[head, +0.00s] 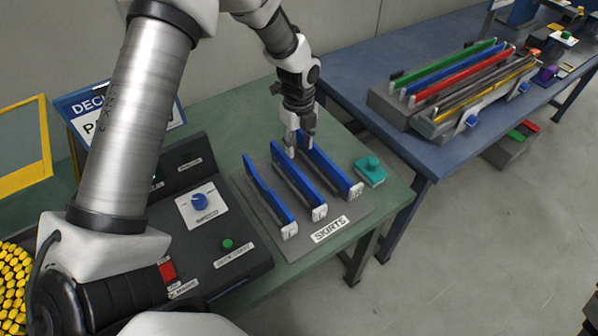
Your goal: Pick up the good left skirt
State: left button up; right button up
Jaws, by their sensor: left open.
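Three long blue skirts lie side by side on a grey rack (287,243) labelled SKIRTS, on the green table. The left one (267,193) is visibly bent along its length. The middle one (297,178) and the right one (329,173) look straight. Each has a pale end block with a small mark that I cannot read surely. My left gripper (299,146) is open and points down over the far part of the rack, between the middle and right skirts. Its fingers hide part of them, and I cannot tell whether they touch. My right gripper is out of view.
A teal block with a knob (370,170) sits right of the rack. A dark control box (215,225) with a blue dial and green button stands left. A blue table (440,155) at the right carries coloured bars in a grey holder (390,105).

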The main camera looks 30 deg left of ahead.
aim_at(297, 169)
pick_arm(q)
jog(key=shift+s+d+f+b, duration=0.4)
jog(key=shift+s+f+b, duration=0.25)
jog(key=shift+b, duration=0.25)
jog(key=shift+s+d+f, duration=0.1)
jog(key=shift+s, duration=0.15)
jog(key=f, duration=0.1)
jog(key=f+p, duration=0.1)
jog(key=w+a+f, duration=0.1)
jog(key=f, duration=0.2)
jog(key=f+p, duration=0.1)
jog(key=f, duration=0.1)
jog(key=shift+s+d+f+p, duration=0.1)
jog(key=shift+s+f+p, duration=0.1)
jog(key=shift+s+p, duration=0.15)
jog(key=shift+w+f, duration=0.15)
jog(key=shift+f, duration=0.1)
jog(key=shift+w, duration=0.1)
grip_shut()
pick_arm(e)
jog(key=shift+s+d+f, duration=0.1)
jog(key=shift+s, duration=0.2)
